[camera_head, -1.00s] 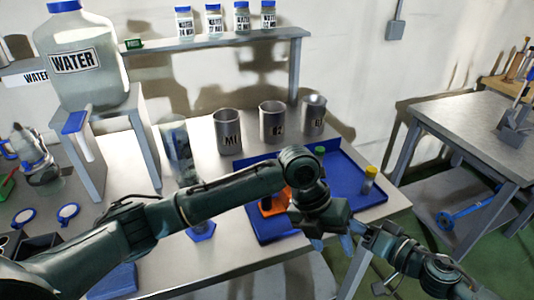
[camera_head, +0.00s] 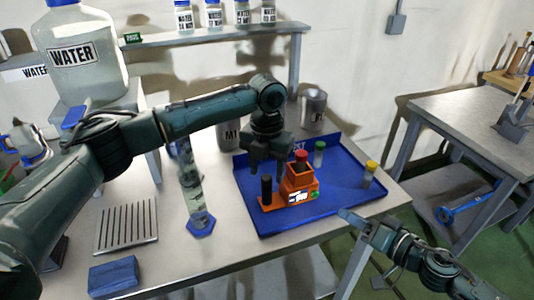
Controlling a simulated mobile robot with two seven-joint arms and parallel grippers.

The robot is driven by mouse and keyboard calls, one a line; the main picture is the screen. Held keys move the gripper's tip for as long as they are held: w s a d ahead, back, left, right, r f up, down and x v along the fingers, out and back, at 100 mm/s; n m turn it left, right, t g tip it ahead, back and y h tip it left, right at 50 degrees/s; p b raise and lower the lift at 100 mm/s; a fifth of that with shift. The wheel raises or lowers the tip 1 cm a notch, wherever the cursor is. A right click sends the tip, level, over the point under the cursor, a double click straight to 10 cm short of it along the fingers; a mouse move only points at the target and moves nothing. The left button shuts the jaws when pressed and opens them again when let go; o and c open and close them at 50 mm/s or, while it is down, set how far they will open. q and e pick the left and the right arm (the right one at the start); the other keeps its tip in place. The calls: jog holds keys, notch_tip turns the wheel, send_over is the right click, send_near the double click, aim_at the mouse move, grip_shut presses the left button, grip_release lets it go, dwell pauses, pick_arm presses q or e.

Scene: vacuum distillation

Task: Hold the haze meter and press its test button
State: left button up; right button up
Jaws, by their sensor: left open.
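The haze meter (camera_head: 298,183) is an orange device in the blue tray. It has a white display on its front, a small green button (camera_head: 315,195) at its right side and a red-capped vial (camera_head: 301,158) at its top. A dark upright post (camera_head: 267,188) stands on its orange base at the left. My left gripper (camera_head: 268,167) points down, open, just above and behind the post; I cannot tell whether it touches it.
The blue tray (camera_head: 250,222) also holds a green-capped vial (camera_head: 319,154) and a yellow-capped vial (camera_head: 369,174). A metal beaker (camera_head: 313,110) stands behind. A glass cylinder (camera_head: 192,190) with a blue base stands left of the tray. A blue block (camera_head: 113,276) lies at the front left.

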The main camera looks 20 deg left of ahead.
aim_at(267, 191)
pick_arm(q)
notch_tip(267, 191, down, 7)
jog(key=shift+f, duration=0.2)
dwell(0.3)
grip_shut()
jog(key=c, duration=0.7)
grip_release()
grip_shut()
pick_arm(e)
jog(key=shift+c, duration=0.3)
